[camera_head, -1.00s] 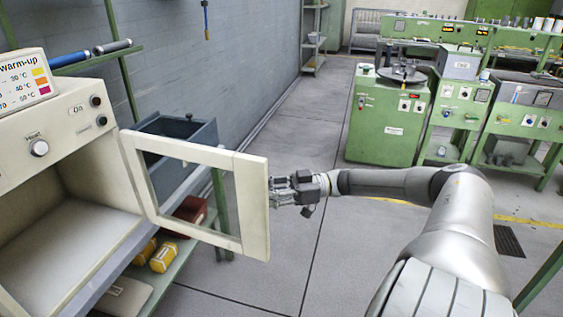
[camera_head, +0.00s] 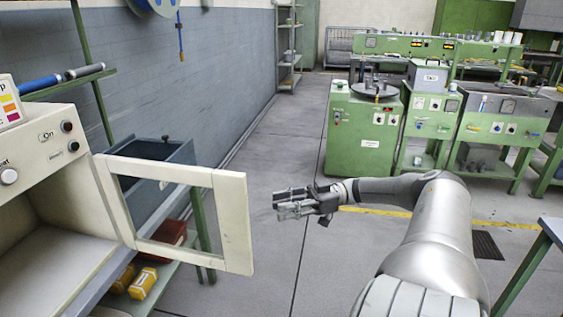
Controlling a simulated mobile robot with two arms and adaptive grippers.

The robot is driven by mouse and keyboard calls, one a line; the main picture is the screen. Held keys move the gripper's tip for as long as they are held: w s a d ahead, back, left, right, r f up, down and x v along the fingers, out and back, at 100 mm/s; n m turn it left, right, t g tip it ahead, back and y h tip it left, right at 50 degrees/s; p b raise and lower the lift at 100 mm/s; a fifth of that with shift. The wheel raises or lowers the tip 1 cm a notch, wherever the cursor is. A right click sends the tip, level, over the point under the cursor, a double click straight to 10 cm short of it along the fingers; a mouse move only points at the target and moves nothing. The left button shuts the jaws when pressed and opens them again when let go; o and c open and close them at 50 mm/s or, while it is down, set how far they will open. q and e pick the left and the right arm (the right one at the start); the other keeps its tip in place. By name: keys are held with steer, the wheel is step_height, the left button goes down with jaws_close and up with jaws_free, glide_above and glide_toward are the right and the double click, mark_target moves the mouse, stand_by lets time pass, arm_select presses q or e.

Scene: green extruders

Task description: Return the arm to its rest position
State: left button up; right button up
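My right arm (camera_head: 438,228) comes in from the lower right and reaches left across the open floor. My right gripper (camera_head: 280,203) is at its end, pointing left. Its two fingers look spread apart with nothing between them. It is to the right of the open oven door (camera_head: 238,225), with a gap between them. The door is a cream frame with a window, swung out from the cream oven (camera_head: 35,165). My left arm and gripper are not in view.
A blue-grey bin (camera_head: 160,150) stands behind the door, and yellow items (camera_head: 142,283) lie on a low shelf. Green machines (camera_head: 362,130) stand at the back right. A table edge (camera_head: 545,240) is at the right. The middle floor is clear.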

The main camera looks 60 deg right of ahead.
steer(key=shift+f, duration=0.1)
step_height(320, 180, down, 21)
steer(key=d+m+t+h, duration=0.1)
steer(key=m+t+h, duration=0.2)
steer(key=m+h, duration=0.35)
steer(key=s+a+f+m+g+h, duration=0.1)
steer(key=s+a+f+g+h, duration=0.2)
steer(key=f, duration=0.8)
steer(key=s+a+f+h, duration=0.3)
steer(key=s+f+h, duration=0.15)
steer(key=f, duration=0.65)
steer(key=s+a+f+g, duration=0.5)
steer(key=s+a+f, duration=0.55)
steer(key=f, duration=0.25)
steer(key=s+a+f+g, duration=0.2)
steer(key=s+a+f, duration=0.1)
steer(key=s+a, duration=0.4)
steer(key=s+a+f+g, duration=0.3)
steer(key=s+a, duration=0.4)
steer(key=a, duration=0.3)
steer(key=shift+s+a+f+g, duration=0.2)
steer(key=shift+s+f+g, duration=0.1)
steer(key=shift+s, duration=0.1)
steer(key=shift+w, duration=0.15)
